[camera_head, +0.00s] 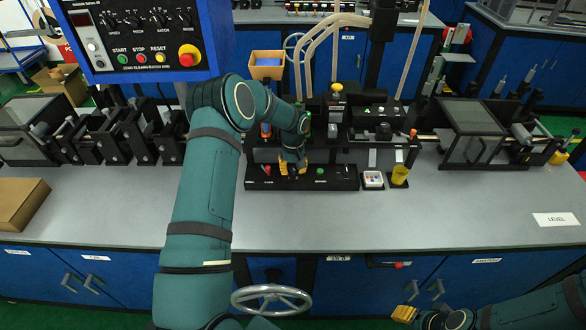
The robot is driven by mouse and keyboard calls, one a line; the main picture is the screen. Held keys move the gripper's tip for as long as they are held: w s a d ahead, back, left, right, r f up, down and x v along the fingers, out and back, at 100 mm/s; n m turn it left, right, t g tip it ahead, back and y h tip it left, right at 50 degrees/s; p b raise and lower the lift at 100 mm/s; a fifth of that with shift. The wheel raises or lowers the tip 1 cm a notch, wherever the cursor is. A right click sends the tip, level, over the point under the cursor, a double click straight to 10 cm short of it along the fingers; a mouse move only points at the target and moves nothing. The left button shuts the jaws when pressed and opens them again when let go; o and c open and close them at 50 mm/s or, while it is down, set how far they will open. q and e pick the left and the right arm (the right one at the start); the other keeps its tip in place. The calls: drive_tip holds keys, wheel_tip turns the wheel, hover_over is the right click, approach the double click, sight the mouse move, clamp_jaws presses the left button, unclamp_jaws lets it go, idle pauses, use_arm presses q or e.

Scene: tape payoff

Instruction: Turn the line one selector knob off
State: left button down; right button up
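The low black switch strip (343,177) lies on the grey bench in the middle of the view, with a red control (267,169) and a green control (320,171) on it. My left gripper (293,169) points down at this strip between those two controls, its yellow fingertips at the strip's surface. I cannot make out the line one selector knob; the gripper may hide it. Whether the fingers are closed on anything is too small to tell. My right gripper (405,314) is low at the bottom right, away from the bench top, its finger gap unclear.
A blue control box (147,38) with several knobs and buttons hangs at the upper left. A small white tray (373,180) and a yellow cup (399,176) stand right of the strip. Machinery lines the back; the bench front is clear.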

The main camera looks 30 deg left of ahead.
use_arm(q)
drive_tip(key=shift+m, duration=0.3)
drive_tip(key=shift+m+b, duration=0.7)
drive_tip(key=shift+m, duration=0.2)
drive_tip(key=m+b, duration=0.1)
drive_tip(key=m, duration=0.2)
drive_tip(key=shift+m, duration=0.3)
drive_tip(key=m, duration=0.2)
drive_tip(key=shift+m+b, duration=0.3)
drive_tip(key=shift+b, duration=0.1)
drive_tip(key=m, duration=0.4)
drive_tip(key=shift+m+b, duration=0.3)
drive_tip(key=shift+b, duration=0.05)
drive_tip(key=m, duration=1)
drive_tip(key=shift+m, duration=0.3)
